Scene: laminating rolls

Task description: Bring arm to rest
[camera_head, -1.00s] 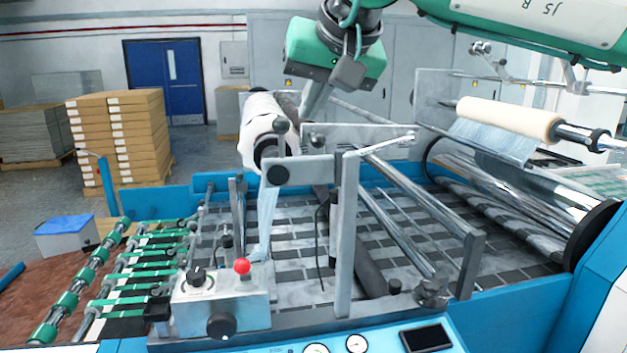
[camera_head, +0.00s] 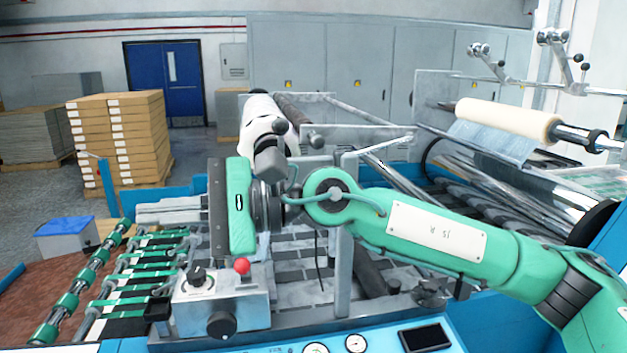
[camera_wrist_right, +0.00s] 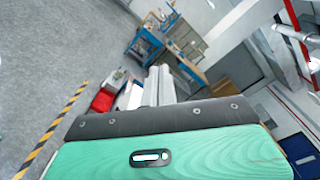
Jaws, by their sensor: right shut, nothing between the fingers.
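My right arm (camera_head: 440,235) comes in from the right and lies low across the front of the laminating machine. Its green right gripper (camera_head: 140,212) points left above the green-banded rollers, with its grey fingers together and nothing between them. In the right wrist view the shut fingers (camera_wrist_right: 158,78) stick out past the dark edge of the green gripper body. The arm hides part of the machine's slatted bed. My left gripper is not in view.
A white film roll (camera_head: 258,115) sits behind the gripper, and a cream roll (camera_head: 508,120) is at the right. A control box with a red knob (camera_head: 242,265) stands just below the gripper. Stacked boxes (camera_head: 118,140) are at the back left.

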